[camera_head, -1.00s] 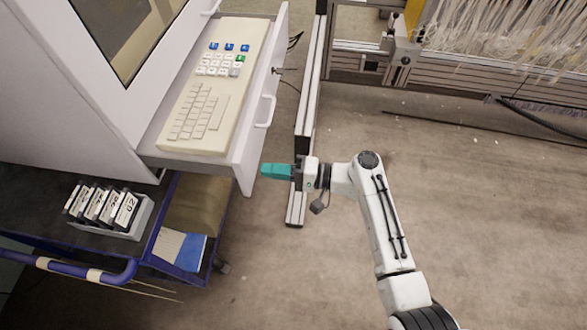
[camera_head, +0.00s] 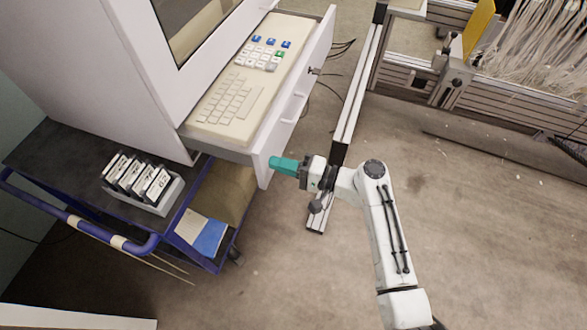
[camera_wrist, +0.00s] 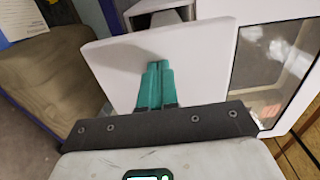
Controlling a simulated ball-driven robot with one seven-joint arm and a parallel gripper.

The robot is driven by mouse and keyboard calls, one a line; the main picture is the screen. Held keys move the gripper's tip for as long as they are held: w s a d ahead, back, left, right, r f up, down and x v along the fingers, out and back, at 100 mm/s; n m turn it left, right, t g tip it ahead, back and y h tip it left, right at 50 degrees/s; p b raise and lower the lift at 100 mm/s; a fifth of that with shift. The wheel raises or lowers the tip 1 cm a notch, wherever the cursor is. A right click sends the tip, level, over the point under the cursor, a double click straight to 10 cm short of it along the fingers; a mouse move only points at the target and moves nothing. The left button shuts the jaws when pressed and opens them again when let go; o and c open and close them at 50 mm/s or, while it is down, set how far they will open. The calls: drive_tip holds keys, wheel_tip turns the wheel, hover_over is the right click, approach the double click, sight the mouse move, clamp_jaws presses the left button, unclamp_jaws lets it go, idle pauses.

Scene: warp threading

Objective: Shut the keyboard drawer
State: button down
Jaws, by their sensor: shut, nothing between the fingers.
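The keyboard drawer (camera_head: 263,169) is pulled out of the white cabinet (camera_head: 140,80), with a beige keyboard (camera_head: 228,98) lying in it. A pale handle (camera_head: 292,106) is on the drawer's outer front. My gripper (camera_head: 272,163) has teal fingers, shut and empty. It is at the near end of the drawer front, beside the handle and pointing at the panel. In the wrist view, the shut fingers (camera_wrist: 158,66) are in front of the white drawer front (camera_wrist: 105,70), with a shadow beside them. I cannot tell whether the tips touch it.
A dark cart (camera_head: 50,150) with a blue rail and a tray of labelled cartridges (camera_head: 172,192) stands below left. A metal frame post (camera_head: 350,110) rises close behind my gripper. A thread-covered loom (camera_head: 540,60) is at the upper right. Floor is clear at right.

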sight(205, 139)
drive_tip(key=b+x, duration=1)
drive_tip(key=x, duration=0.9)
drive_tip(key=shift+a+f, duration=0.15)
drive_tip(key=shift+a, duration=0.2)
drive_tip(key=shift+w+a, duration=0.2)
drive_tip(key=shift+a, duration=0.2)
drive_tip(key=shift+r+b, duration=0.3)
drive_tip(key=shift+a+r, duration=0.1)
